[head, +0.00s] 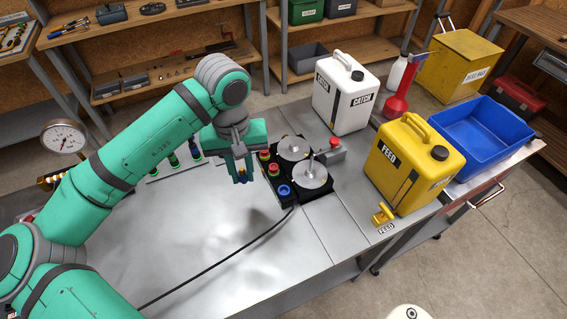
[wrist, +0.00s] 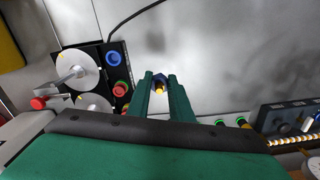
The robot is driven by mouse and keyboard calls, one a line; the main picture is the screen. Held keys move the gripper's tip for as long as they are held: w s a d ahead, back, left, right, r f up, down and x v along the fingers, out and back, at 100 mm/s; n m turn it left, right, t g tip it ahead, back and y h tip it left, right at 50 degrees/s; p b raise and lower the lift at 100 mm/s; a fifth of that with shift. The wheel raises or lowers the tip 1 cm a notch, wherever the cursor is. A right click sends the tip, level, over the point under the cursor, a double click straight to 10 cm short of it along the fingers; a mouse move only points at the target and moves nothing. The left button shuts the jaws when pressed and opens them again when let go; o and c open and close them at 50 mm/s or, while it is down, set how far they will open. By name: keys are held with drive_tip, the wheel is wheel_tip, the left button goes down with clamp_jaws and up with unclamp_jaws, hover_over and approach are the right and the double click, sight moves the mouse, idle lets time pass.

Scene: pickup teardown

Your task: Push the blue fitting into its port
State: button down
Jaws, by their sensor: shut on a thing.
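My gripper (head: 243,179) is shut on the blue fitting (wrist: 160,86), which shows a dark blue body and a yellow end between the fingertips in the wrist view. The fitting is held above the bare bench, apart from the black panel. The blue-ringed port (head: 284,190) is at the panel's front corner, right of and a little below my gripper in the head view. It also shows in the wrist view (wrist: 114,59), left of and above the fingertips. Its ring is clear in both views. The fingers hide part of the fitting.
The black panel (head: 316,192) carries two silver discs, red knobs and a lever. A black hose (head: 240,249) runs from it across the bench. A white CATCH can (head: 345,95) and a yellow FEED can (head: 413,165) stand beyond. Bare bench (head: 190,235) lies in front.

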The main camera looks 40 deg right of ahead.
drive_tip(key=s+d+r+m, duration=0.25)
drive_tip(key=s+d, duration=0.25)
drive_tip(key=d, duration=0.3)
drive_tip(key=shift+s+d+f, duration=0.1)
drive_tip(key=shift+d+f, duration=0.05)
drive_tip(key=shift+f, duration=2.6)
drive_tip(key=shift+s+f, duration=0.15)
drive_tip(key=shift+s, duration=0.05)
drive_tip(key=shift+w+f, duration=0.1)
drive_tip(key=shift+f, duration=0.05)
drive_tip(key=shift+f, duration=1.3)
drive_tip(key=c, duration=1.5)
unclamp_jaws()
